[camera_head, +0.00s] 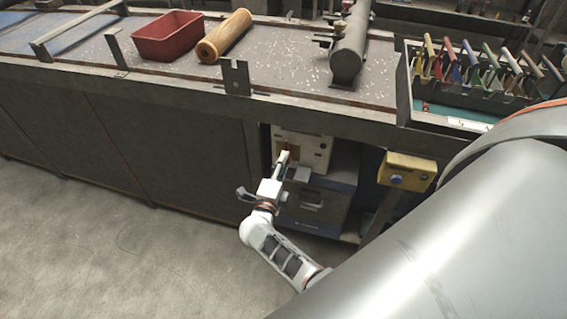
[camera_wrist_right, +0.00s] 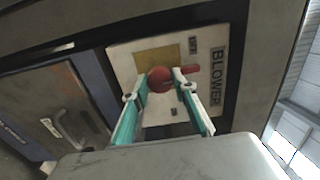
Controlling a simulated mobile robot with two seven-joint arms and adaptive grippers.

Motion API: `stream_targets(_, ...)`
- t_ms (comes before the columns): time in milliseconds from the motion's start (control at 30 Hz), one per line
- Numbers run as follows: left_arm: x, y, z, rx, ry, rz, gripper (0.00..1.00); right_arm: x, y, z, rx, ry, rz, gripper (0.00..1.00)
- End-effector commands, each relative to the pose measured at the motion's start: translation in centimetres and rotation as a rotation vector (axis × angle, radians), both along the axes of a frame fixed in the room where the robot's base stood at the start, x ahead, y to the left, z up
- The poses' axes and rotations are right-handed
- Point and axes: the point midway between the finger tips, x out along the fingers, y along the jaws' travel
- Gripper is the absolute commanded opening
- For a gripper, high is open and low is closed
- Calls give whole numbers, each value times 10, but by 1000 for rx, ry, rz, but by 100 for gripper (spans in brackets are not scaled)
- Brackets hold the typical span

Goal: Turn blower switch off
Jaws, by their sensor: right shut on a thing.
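The blower switch is a red round knob (camera_wrist_right: 159,79) on a pale panel (camera_wrist_right: 124,63) marked BLOWER, seen in the right wrist view. My right gripper (camera_wrist_right: 162,87) has its teal and white fingers on either side of the knob and is shut on it. In the head view my right gripper (camera_head: 285,165) reaches up to the same pale panel (camera_head: 314,153), under the bench edge. The fingers and wrist partly cover the panel there, and the knob is hard to make out. My left gripper is not in view.
A blue-grey cabinet (camera_head: 318,205) stands below the panel. A yellow box with a blue button (camera_head: 408,170) is to the right. The bench (camera_head: 290,60) above holds a red bin (camera_head: 168,36), a tan roller (camera_head: 224,36) and a tool rack (camera_head: 480,85). Floor at lower left is clear.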

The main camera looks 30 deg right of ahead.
Motion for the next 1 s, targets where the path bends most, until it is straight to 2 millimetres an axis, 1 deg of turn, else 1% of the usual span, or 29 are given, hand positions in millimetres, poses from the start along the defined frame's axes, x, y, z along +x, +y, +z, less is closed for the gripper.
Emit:
stream_targets(333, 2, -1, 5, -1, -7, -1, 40, 0, 1, -1, -3, 5, 2, 5)
stream_targets(367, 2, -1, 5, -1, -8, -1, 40, 0, 1, -1, -3, 5, 2, 29)
stream_targets(400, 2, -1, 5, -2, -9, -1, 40, 0, 1, -1, -2, 4, 2, 40)
stream_targets(433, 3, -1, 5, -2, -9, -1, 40, 0, 1, -1, -2, 4, 2, 44)
stream_targets(767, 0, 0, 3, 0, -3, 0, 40, 0, 1, 0, -2, 2, 1, 44)
stream_targets(867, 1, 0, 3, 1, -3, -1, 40, -4, 5, -1, 0, 4, 2, 44)
stream_targets(1000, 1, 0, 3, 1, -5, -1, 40, -14, 17, -1, 0, 4, 2, 44)
